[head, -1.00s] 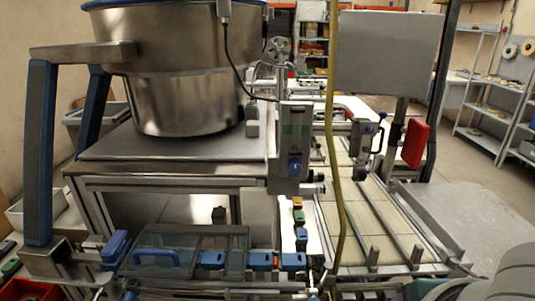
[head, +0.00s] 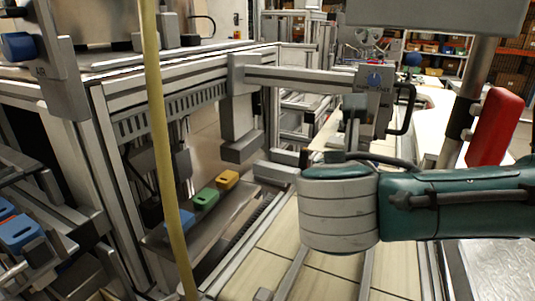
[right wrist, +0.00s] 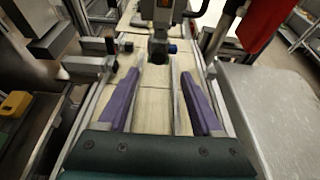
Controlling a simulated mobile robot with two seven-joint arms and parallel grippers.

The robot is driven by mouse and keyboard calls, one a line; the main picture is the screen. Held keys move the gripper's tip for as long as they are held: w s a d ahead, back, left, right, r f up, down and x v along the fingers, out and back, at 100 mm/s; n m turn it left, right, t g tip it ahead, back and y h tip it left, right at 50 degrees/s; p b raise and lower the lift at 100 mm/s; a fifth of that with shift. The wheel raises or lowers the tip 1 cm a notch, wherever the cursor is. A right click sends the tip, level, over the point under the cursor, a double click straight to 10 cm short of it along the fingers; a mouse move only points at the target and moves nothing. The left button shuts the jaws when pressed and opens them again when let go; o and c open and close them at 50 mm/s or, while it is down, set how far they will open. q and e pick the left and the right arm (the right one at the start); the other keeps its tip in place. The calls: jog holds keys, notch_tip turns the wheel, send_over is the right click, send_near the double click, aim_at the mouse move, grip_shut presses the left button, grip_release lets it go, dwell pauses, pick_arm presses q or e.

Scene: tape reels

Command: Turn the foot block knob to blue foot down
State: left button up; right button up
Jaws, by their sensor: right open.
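In the right wrist view a dark block (right wrist: 160,42) with a blue-ended side piece hangs straight ahead, beyond the fingertips. I cannot tell for sure which part is the foot block knob or which foot is down. My right gripper (right wrist: 160,75) is open and empty, its purple fingers spread short of the dark block. Its fingers are hidden in the head view. My left gripper is out of view.
A red block (head: 496,127) on a post stands at the right. A yellow hose (head: 157,130) hangs at the left. Green (head: 205,198) and yellow (head: 227,179) blocks lie in a channel. Metal rails run along the tiled bed (head: 325,280) below the arm.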

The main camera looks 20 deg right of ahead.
jog(key=b+x, duration=0.1)
jog(key=x, duration=0.8)
jog(key=shift+b, duration=0.4)
jog(key=shift+a, duration=0.1)
jog(key=shift+c, duration=0.3)
jog(key=c, duration=0.3)
grip_shut()
